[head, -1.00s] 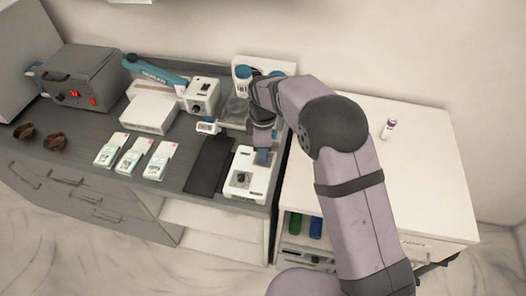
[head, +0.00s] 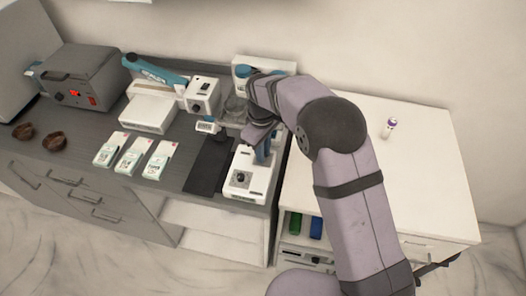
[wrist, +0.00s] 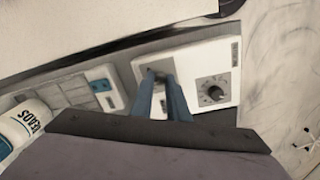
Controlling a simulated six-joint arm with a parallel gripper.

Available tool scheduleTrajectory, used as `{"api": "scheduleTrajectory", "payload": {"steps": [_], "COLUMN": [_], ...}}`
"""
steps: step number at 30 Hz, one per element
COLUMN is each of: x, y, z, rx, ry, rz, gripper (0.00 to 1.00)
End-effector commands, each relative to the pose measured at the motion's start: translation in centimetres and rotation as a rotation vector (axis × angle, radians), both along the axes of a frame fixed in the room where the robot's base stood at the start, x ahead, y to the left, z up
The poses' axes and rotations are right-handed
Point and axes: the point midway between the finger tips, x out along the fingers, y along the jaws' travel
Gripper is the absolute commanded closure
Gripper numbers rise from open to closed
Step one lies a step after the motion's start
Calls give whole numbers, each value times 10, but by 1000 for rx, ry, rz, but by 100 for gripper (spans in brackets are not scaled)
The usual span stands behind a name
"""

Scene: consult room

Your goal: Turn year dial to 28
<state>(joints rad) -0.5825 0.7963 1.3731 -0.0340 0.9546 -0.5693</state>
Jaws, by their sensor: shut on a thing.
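A white device (head: 244,190) with a dark front dial (head: 241,178) sits at the right end of the grey counter. My gripper (head: 264,157) points down at the back part of this device. In the wrist view the device (wrist: 192,62) shows a round dial (wrist: 213,92) with marks around it, which is free. The blue fingers of my gripper (wrist: 161,80) come together beside that dial, on a small knob that they mostly hide. I cannot read any number on either dial, or tell which is the year dial.
A dark mat (head: 207,168) lies left of the device. Three white and green packs (head: 133,154) and a white machine with a teal arm (head: 150,109) stand further left. A white cabinet (head: 415,165) is on the right with a small vial (head: 389,128).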

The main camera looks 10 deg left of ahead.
Motion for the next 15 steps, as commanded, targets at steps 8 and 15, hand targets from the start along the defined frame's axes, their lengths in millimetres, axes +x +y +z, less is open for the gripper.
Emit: {"api": "scheduleTrajectory", "payload": {"steps": [8, 15], "x": [1, 1], "y": [1, 1], "z": [1, 1], "rx": [1, 2], "ry": [-3, -3], "rz": [-141, -187], "gripper": [100, 100]}}
